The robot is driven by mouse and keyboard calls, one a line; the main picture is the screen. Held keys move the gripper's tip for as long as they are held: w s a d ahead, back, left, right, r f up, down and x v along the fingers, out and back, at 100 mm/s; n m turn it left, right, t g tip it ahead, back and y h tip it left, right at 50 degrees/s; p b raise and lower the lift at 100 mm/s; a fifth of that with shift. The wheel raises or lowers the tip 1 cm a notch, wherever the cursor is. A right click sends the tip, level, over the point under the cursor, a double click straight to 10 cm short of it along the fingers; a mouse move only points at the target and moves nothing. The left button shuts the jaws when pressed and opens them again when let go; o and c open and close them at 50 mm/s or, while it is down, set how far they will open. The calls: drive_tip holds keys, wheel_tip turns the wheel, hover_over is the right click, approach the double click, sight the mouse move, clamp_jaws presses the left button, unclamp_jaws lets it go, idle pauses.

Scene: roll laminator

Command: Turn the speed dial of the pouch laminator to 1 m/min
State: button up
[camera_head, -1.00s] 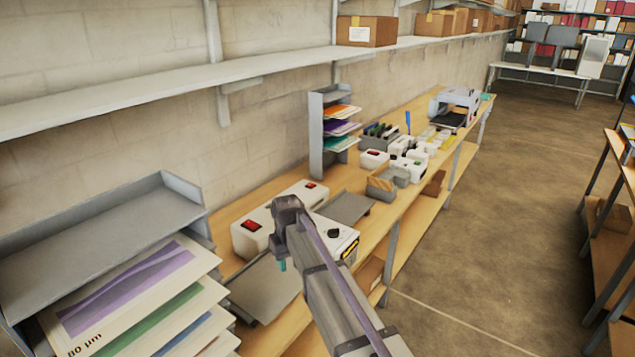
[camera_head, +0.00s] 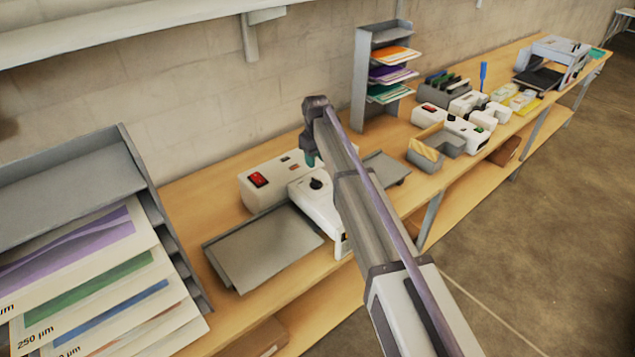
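The pouch laminator (camera_head: 262,192) is a white machine on the wooden bench, with a lit red switch (camera_head: 258,180) on its left part. A black round dial (camera_head: 316,183) sits on top of its front white part; its scale and setting are too small to read. My arm crosses in front of the laminator and hides its right side.
A grey tray (camera_head: 262,248) lies in front of the laminator, and another grey tray (camera_head: 385,168) is to its right. A rack with pouch sheets (camera_head: 85,250) stands at the left. A sheet sorter (camera_head: 361,90) and several white devices stand farther along the bench.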

sight(316, 180)
wheel_tip(316, 180, down, 9)
drive_tip(key=b, duration=0.7)
drive_tip(key=shift+r, duration=0.3)
clamp_jaws()
